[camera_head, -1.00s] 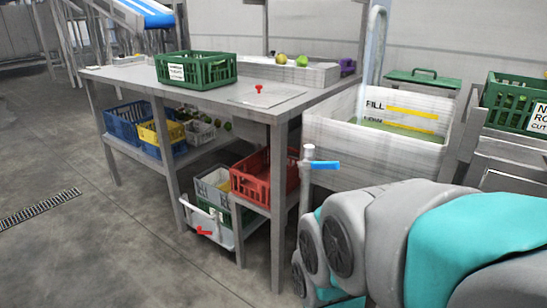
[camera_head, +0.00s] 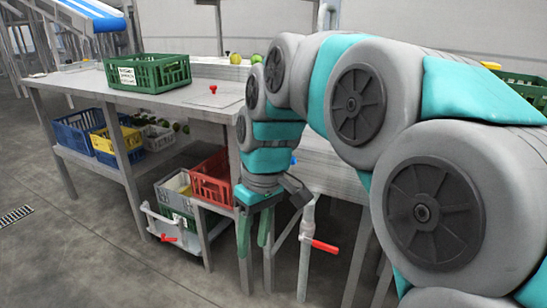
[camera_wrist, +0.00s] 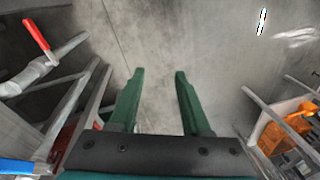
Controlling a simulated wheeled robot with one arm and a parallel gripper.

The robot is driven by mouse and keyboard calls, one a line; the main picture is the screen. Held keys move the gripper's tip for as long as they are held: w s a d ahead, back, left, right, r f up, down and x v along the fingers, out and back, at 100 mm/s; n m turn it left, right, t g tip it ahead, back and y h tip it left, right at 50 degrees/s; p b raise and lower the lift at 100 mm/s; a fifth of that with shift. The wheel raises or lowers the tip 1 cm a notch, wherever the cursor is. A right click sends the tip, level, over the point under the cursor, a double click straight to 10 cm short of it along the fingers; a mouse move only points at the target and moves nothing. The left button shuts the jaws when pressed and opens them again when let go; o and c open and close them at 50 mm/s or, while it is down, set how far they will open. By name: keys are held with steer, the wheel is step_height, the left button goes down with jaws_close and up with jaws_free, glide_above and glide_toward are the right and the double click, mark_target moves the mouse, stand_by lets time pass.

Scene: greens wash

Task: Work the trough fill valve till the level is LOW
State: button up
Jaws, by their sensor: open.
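A blue lever on an upright pipe beside the trough now shows as a small blue piece (camera_head: 293,160) behind my arm; in the wrist view the blue lever (camera_wrist: 18,167) is at the lower left edge. A red lever (camera_head: 325,247) sits lower on a grey pipe (camera_head: 306,225); it also shows upper left in the wrist view (camera_wrist: 37,35). The pale trough (camera_head: 330,172) is mostly hidden behind my arm, and its water level cannot be seen. My gripper (camera_head: 254,232) points down, left of the red lever, open and empty. Its fingers show apart in the wrist view (camera_wrist: 160,76).
A steel table (camera_head: 70,78) bears a green crate (camera_head: 147,72) and a small red knob (camera_head: 213,89). A red crate (camera_head: 212,178) stands on a lower shelf close left of my gripper. Table legs stand nearby.

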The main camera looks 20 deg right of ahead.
steer(key=w+d+r+n+t+y, duration=0.1)
steer(key=w+d+r, duration=0.2)
steer(key=w, duration=0.3)
steer(key=w+d+r+n+t, duration=0.1)
steer(key=w+d+r, duration=0.2)
steer(key=w+d, duration=0.15)
step_height(320, 180, up, 4)
steer(key=n+t, duration=0.1)
glide_above(296, 162)
steer(key=shift+t, duration=0.3)
steer(key=shift+x, duration=3.8)
steer(key=shift+d, duration=0.1)
jaws_close()
